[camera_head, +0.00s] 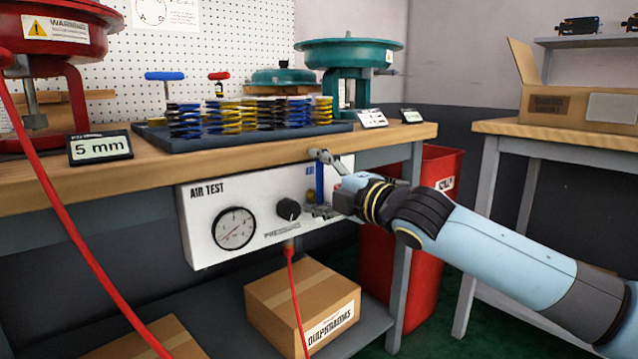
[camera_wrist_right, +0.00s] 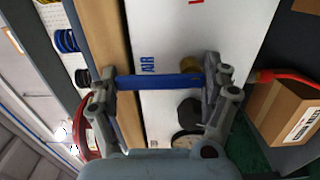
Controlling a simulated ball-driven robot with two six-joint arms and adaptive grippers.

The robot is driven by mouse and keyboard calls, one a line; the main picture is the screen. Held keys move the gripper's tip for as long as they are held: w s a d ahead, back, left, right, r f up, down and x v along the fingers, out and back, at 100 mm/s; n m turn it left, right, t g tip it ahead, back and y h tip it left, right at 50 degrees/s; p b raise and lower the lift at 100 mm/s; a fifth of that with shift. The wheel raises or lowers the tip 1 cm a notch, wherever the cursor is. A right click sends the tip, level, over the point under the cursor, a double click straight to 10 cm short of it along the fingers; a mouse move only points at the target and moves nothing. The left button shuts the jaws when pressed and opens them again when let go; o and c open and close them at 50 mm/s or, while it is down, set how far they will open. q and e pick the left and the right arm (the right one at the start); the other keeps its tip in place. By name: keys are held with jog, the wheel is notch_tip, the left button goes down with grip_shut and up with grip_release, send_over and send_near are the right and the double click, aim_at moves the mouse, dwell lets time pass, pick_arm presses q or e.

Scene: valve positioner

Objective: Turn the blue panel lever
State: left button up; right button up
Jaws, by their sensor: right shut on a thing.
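The blue panel lever (camera_head: 320,182) stands upright at the right end of the white AIR TEST panel (camera_head: 205,225), under the bench edge. My right gripper (camera_head: 322,186) reaches it from the right, with one finger above and one below. In the right wrist view the blue lever (camera_wrist_right: 160,81) spans the gap between the two fingers of my right gripper (camera_wrist_right: 158,80), which is shut on its ends. My left gripper is not in view.
The panel has a gauge (camera_head: 235,228) and a black knob (camera_head: 288,209) left of the lever. The bench top (camera_head: 240,155) lies just above. A red bin (camera_head: 425,265) stands behind my arm; a cardboard box (camera_head: 300,300) sits below. A red hose (camera_head: 60,215) crosses at left.

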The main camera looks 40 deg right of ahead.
jog(key=shift+f, duration=0.15)
jog(key=o, duration=1.3)
jog(key=shift+o, duration=1.4)
jog(key=shift+s, duration=0.1)
jog(key=s, duration=1.2)
jog(key=shift+d, duration=0.45)
